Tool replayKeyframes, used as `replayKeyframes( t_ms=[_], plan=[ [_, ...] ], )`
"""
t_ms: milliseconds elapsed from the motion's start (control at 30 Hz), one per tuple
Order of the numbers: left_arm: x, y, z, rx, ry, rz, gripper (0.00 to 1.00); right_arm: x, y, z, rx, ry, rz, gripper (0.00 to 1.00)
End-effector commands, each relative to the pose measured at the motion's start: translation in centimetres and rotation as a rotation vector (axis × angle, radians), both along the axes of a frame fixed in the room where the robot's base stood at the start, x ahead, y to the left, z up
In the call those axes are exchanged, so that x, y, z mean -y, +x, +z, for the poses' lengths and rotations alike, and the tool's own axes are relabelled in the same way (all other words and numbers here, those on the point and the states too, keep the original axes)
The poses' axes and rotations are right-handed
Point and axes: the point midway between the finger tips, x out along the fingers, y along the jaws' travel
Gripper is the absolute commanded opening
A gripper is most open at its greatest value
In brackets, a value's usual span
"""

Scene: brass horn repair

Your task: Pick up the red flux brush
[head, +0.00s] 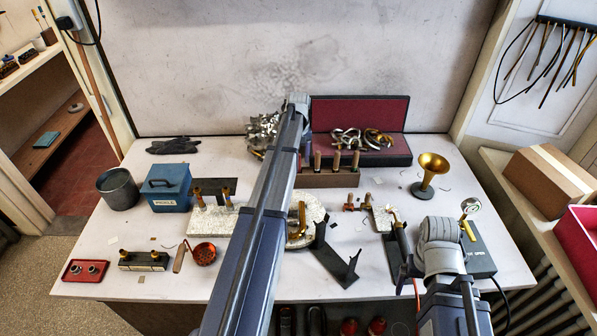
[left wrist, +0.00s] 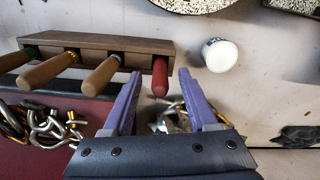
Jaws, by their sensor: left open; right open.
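The red flux brush (left wrist: 160,77) stands at the right end of a wooden rack in the left wrist view, its red handle pointing toward the camera. My left gripper (left wrist: 159,74) is open, with one purple finger on each side of the red handle in the picture; whether either touches it I cannot tell. In the head view the wooden rack (head: 325,180) stands in front of the open red-lined case. My left arm crosses in front of the rack's left end and hides the red brush and left jaws there.
Several tan-handled tools (left wrist: 102,74) share the rack. A small white round jar (left wrist: 219,55) stands right of it in the wrist view. The red-lined case (head: 360,116) with silver and brass pieces is behind. A brass bell (head: 430,172) stands to the right.

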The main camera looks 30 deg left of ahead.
Motion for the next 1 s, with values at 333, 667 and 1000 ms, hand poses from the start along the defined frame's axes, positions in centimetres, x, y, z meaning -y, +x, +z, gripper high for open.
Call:
replayKeyframes(
  t_ms=[333,667,1000],
  plan=[
    [-0.01,0.00,-2.09,0.000,0.000,0.000,0.58,0.00,0.00,-2.08,0.000,0.000,-0.001,0.93],
    [-0.03,0.00,-2.07,0.000,0.000,0.001,0.30,0.00,0.00,-2.07,0.000,0.000,0.000,0.93],
    [-0.02,-0.01,-2.08,0.000,0.000,0.000,0.00,0.00,0.00,-2.08,0.000,0.000,0.000,0.93]
  ],
)
